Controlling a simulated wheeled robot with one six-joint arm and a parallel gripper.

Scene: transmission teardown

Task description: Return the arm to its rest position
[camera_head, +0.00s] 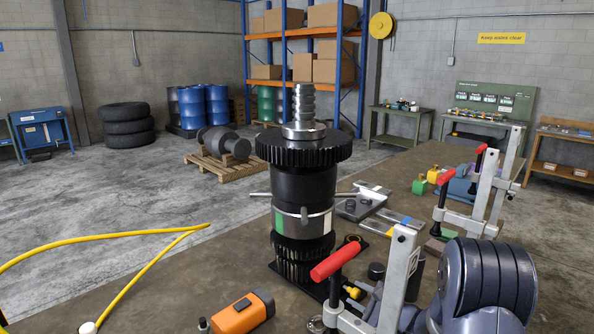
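My gripper is not in view, and no fingertips show anywhere in the head view. The transmission gear stack (305,190) stands upright on the brown bench top (185,285) in the middle of the picture. It has a bare metal shaft on top, a large black gear below that, a black body with a green and white patch, and more gears at its foot. Nothing is seen holding it from above.
Clamps with red handles (338,260) (440,207) stand right of the stack. An orange boxy tool (243,313) lies in front. A yellow hose (110,240) crosses at left. The left bench top is mostly clear.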

